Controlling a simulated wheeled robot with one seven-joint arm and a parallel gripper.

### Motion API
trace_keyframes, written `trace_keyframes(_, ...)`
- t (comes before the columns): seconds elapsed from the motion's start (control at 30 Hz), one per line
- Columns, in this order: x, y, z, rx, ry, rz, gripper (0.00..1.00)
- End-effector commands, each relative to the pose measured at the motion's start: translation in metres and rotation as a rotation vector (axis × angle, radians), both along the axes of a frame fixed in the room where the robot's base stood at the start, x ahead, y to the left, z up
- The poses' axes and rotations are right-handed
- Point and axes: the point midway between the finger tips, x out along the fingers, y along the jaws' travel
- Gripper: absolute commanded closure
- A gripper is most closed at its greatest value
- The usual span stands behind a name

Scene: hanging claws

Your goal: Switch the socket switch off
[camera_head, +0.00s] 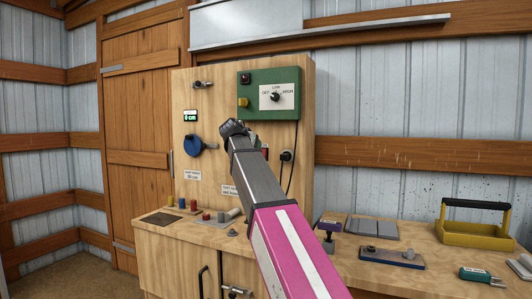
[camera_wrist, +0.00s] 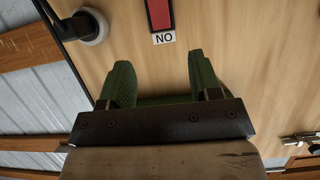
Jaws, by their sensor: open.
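A red socket switch (camera_wrist: 159,14) shows at the top of the wrist view, cut off by the frame edge. The label (camera_wrist: 163,38) beside it reads "NO" in this picture, which is "ON" turned upside down. My gripper (camera_wrist: 161,70) is open and empty, its two green fingers apart in front of the wooden panel, with the switch beyond the gap between them. In the head view a small part of the red switch (camera_head: 265,150) shows past my arm, which hides the rest. The dark plug and socket (camera_wrist: 88,27) sit left of the switch; they also show in the head view (camera_head: 286,156).
The upright wooden panel (camera_head: 218,88) carries a green dial box (camera_head: 258,104), a blue round part (camera_head: 193,145) and a small display (camera_head: 190,115). A cable hangs down to the plug. The workbench below holds loose parts and a yellow tray (camera_head: 470,238) at right.

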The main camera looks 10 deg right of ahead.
Motion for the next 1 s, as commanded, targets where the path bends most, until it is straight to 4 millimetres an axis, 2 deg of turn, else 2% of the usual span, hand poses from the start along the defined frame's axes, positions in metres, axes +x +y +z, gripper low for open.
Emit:
trace_keyframes(0.23,0.013,-0.008,-0.006,0.000,0.001,-0.003,0.43)
trace_keyframes(0.7,0.072,-0.047,-0.034,0.000,0.000,-0.001,0.43)
trace_keyframes(1.0,0.083,-0.056,-0.042,0.000,0.000,0.000,0.43)
